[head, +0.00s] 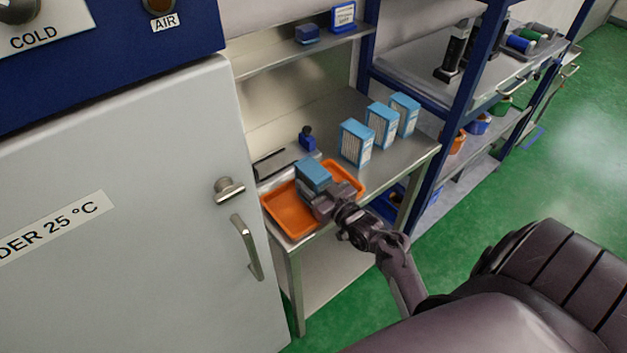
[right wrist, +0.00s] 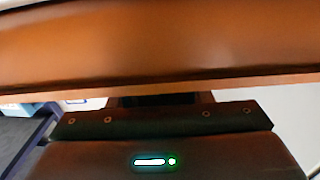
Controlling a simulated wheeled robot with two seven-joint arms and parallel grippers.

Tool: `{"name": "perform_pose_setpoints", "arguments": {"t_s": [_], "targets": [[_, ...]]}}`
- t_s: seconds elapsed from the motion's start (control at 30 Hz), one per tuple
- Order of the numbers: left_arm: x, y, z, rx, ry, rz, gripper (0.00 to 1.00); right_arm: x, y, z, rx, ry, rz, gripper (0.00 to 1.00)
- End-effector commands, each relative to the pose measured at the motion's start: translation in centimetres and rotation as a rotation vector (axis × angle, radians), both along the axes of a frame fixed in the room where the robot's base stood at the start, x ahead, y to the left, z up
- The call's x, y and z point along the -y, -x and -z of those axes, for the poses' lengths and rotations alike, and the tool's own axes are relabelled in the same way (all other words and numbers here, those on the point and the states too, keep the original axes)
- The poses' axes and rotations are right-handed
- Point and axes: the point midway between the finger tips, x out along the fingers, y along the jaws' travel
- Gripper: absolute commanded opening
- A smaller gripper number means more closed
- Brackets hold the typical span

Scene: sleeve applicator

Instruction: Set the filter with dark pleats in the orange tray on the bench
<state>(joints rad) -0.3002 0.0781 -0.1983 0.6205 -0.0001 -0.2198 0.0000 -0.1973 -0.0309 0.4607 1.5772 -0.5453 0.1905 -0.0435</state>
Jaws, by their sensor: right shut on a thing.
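The orange tray (head: 287,212) lies on the metal bench beside the grey cabinet. My right gripper (head: 326,196) is shut on a blue-cased filter (head: 313,174) over the middle of the tray. The held filter's pleats are turned away or hidden, so their shade cannot be told. I cannot tell whether its underside touches the tray floor. In the right wrist view a broad orange surface (right wrist: 160,45), probably the tray, fills the top, and the fingertips and filter are not clear there. My left gripper is not in view.
Three blue filters with pale fronts (head: 356,143) (head: 381,125) (head: 404,114) stand on the bench behind the tray. A small dark-blue object (head: 308,140) is near the back left. The cabinet door (head: 130,215) closes off the left side. A shelf rack (head: 455,90) stands at right.

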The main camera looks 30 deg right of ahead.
Motion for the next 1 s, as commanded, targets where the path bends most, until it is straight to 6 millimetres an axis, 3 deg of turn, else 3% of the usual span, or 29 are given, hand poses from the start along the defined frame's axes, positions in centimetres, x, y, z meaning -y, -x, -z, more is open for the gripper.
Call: {"name": "perform_pose_setpoints", "arguments": {"t_s": [0.27,0.3,0.47,0.8,1.0], "targets": [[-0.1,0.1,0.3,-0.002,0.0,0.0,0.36,0.0,0.0,0.2,0.002,0.001,-0.001,0.2],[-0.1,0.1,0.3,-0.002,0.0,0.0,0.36,0.0,0.0,0.3,0.001,0.0,-0.001,0.47],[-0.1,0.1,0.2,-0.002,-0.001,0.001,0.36,0.0,0.0,0.2,0.0,0.0,-0.001,0.67],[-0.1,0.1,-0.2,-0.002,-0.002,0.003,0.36,0.0,0.0,-0.4,0.001,0.0,0.0,0.67],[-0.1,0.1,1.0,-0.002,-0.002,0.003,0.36,0.2,3.1,0.3,-0.002,0.001,0.0,0.67]]}}
